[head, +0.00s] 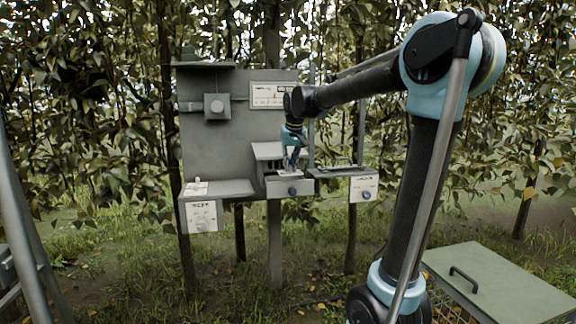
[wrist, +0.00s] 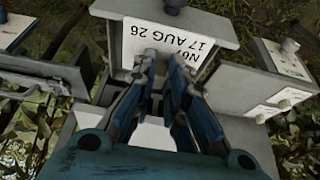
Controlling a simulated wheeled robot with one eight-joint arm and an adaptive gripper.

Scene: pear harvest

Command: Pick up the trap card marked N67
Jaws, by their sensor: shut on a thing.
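In the head view my gripper (head: 292,165) reaches down into the middle drawer (head: 289,190), under a small hood. The card is too small to read there.
A grey panel (head: 225,135) stands behind on posts. A box with a white label (head: 202,214) is at left, another drawer (head: 363,189) at right. A green lidded crate (head: 505,280) stands at lower right. Foliage closes off the back.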

